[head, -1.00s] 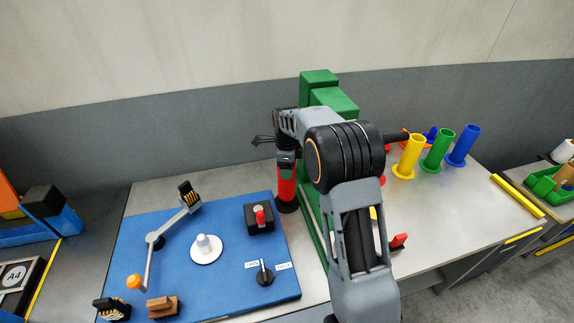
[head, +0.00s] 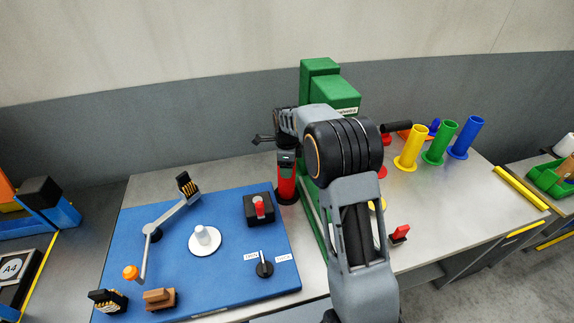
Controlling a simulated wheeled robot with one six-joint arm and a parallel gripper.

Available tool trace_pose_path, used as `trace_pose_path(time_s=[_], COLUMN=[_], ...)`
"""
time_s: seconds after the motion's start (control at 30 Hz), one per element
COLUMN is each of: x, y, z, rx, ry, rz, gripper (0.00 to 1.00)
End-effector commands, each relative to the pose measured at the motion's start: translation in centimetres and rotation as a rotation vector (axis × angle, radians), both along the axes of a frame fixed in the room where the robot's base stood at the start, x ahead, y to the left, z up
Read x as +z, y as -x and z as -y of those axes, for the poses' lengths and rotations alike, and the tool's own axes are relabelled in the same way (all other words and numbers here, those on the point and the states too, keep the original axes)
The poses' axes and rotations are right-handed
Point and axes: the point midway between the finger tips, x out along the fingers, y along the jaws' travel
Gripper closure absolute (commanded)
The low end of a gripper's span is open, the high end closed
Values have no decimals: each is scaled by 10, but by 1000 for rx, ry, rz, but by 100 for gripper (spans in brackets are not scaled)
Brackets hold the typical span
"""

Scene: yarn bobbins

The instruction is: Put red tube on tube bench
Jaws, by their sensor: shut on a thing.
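The red tube (head: 286,188) hangs upright under my wrist, to the left of the green machine and just behind the blue board. My gripper (head: 287,166) points down and is shut on its upper part. The lower end looks dark, and I cannot tell whether it touches the surface below. A yellow tube (head: 412,149), a green tube (head: 440,144) and a blue tube (head: 466,139) stand on the grey bench (head: 462,198) at the right. Small red patches left of the yellow tube are mostly hidden by my arm.
The tall green machine (head: 320,78) stands behind my arm.

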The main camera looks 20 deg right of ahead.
Motion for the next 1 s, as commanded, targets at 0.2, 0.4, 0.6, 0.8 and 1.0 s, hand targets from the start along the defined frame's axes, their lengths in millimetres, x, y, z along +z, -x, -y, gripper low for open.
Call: trace_pose_path(time_s=[0.2, 0.4, 0.6, 0.8, 1.0], x=[-2, -6, -6, -6, -5], y=[0, 0, 0, 0, 0], z=[0, 0, 0, 0, 0], rx=[0, 0, 0, 0, 0], ry=[0, 0, 0, 0, 0], rz=[0, 0, 0, 0, 0], gripper=[76, 76, 22, 6, 6])
